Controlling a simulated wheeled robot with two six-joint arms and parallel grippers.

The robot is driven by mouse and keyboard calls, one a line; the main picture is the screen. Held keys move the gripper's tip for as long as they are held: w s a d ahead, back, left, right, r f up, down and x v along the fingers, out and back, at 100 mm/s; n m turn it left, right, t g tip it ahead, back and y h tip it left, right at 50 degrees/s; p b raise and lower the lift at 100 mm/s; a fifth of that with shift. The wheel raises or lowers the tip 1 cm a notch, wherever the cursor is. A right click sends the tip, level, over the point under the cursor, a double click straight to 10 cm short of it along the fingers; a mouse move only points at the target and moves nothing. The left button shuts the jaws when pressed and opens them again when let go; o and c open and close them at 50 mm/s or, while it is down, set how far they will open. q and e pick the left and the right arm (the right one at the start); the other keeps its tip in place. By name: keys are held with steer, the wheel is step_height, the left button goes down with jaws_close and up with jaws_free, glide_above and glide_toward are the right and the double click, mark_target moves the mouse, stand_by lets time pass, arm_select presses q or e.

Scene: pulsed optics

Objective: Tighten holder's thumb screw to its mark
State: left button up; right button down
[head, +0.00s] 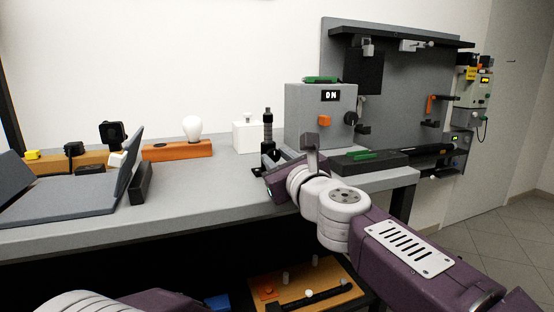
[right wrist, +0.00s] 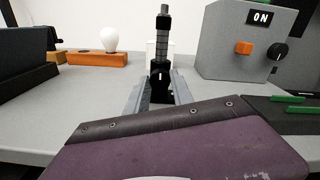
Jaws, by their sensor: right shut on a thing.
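The holder (head: 267,128) is a dark upright post with a grey ringed middle and a black base, standing on the bench left of the grey box. In the right wrist view the holder (right wrist: 163,35) rises straight ahead, upright. Low on its front is a black part with a small white line (right wrist: 160,76), which looks like the thumb screw and its mark. My right gripper (head: 272,164) reaches the foot of the holder. In the right wrist view its two grey fingers (right wrist: 158,90) flank the black part and are shut on it. The exact contact is partly hidden. My left gripper is out of view.
The grey box (head: 306,113) with an "ON" display, orange button and black knob stands close right of the holder. A white box (head: 244,136) and an orange block with a bulb (head: 178,150) stand left. A dark angled stand (head: 75,190) fills the bench's left.

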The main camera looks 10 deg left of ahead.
steer(key=shift+f, duration=0.15)
stand_by(0.3)
steer(key=c, duration=1.1)
jaws_free()
steer(key=shift+s+d, duration=0.25)
steer(key=shift+s, duration=0.15)
steer(key=v, duration=0.8)
steer(key=shift+d, duration=0.1)
